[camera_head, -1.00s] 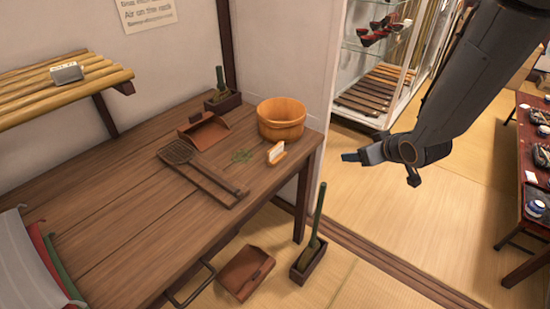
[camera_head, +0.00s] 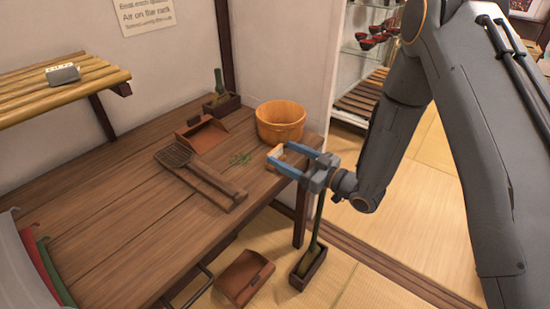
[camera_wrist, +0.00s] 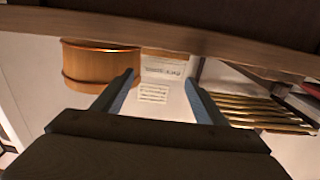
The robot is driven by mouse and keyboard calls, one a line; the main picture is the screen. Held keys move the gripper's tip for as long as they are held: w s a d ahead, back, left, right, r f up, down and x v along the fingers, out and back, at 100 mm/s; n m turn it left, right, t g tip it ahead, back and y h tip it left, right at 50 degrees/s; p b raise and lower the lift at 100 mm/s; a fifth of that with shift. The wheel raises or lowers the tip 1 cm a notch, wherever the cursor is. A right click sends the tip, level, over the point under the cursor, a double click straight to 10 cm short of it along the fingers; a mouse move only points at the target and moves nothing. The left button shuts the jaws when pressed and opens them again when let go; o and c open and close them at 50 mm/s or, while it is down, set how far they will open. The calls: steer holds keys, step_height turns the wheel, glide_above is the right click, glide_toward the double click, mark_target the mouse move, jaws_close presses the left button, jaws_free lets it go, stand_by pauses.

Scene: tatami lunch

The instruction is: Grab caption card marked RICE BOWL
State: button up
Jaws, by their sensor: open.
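A small white card (camera_wrist: 163,69) in a light wooden holder (camera_wrist: 165,53) shows in the wrist view, upside down, with a dark line of text too small to read surely. In the head view the holder (camera_head: 277,155) stands at the table's right edge, partly hidden by my gripper. My gripper (camera_head: 275,153) is open, its two blue fingers reaching left over the table edge at the card. In the wrist view the card appears between and a little beyond the fingertips (camera_wrist: 159,77). I cannot tell whether either finger touches it.
A wooden tub (camera_head: 281,122) stands just behind the card on the table (camera_head: 110,215).

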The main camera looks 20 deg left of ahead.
mark_target(276, 151)
steer(key=x, duration=0.4)
steer(key=shift+a+f+p, duration=0.15)
steer(key=shift+f+p, duration=0.05)
steer(key=shift+p, duration=0.1)
steer(key=shift+c, duration=0.5)
steer(key=c, duration=0.8)
steer(key=shift+r, duration=0.15)
